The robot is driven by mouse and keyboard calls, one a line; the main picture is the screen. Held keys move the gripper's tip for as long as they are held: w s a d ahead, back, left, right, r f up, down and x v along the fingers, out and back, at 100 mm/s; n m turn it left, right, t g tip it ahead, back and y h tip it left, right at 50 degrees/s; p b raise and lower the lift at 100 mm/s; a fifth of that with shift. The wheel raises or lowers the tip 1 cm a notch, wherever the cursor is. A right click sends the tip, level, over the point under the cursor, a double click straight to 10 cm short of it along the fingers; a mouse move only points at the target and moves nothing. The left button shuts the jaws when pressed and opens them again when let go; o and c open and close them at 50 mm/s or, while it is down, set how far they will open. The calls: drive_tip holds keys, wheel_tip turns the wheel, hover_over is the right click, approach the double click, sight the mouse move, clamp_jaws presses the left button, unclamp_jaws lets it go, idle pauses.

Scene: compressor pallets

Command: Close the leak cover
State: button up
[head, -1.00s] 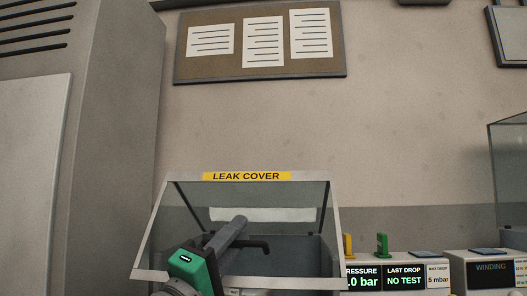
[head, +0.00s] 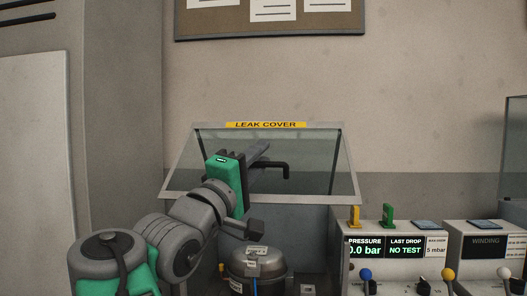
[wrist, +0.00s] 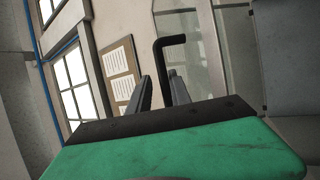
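The leak cover (head: 265,124) is a framed glass pane with a yellow label on its upper edge. In the head view it stands tilted and raised, with open space under its lower edge. Its black bent handle (head: 287,165) is also in the wrist view (wrist: 172,41). My gripper (head: 260,150) is at the handle, in front of the pane. In the wrist view my gripper's two fingers (wrist: 161,88) stand apart, one on each side of the bar, with small gaps seeming to show. My green gripper body hides part of the pane.
A metal compressor (head: 258,264) stands below the cover. To the right are a pressure tester (head: 385,263) with displays and coloured knobs and a winding tester (head: 484,262).

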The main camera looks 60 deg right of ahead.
drive_tip(key=shift+w+a+f+b, duration=0.1)
drive_tip(key=shift+a+f+b, duration=0.15)
drive_tip(key=shift+a+b, duration=0.2)
drive_tip(key=b+v, duration=0.3)
drive_tip(key=v, duration=0.2)
drive_tip(key=shift+f, duration=0.2)
drive_tip(key=a+b, duration=0.1)
drive_tip(key=b, duration=0.1)
drive_tip(key=shift+w+f+b, duration=0.1)
drive_tip(key=shift+b, duration=0.3)
drive_tip(key=shift+w+a+f+b, duration=0.1)
drive_tip(key=shift+a+b, duration=0.15)
drive_tip(key=shift+b, duration=0.75)
drive_tip(key=a+f+b, duration=0.1)
drive_tip(key=b, duration=0.3)
drive_tip(key=shift+b, duration=0.35)
drive_tip(key=shift+a+r, duration=0.15)
drive_tip(key=shift+r, duration=0.05)
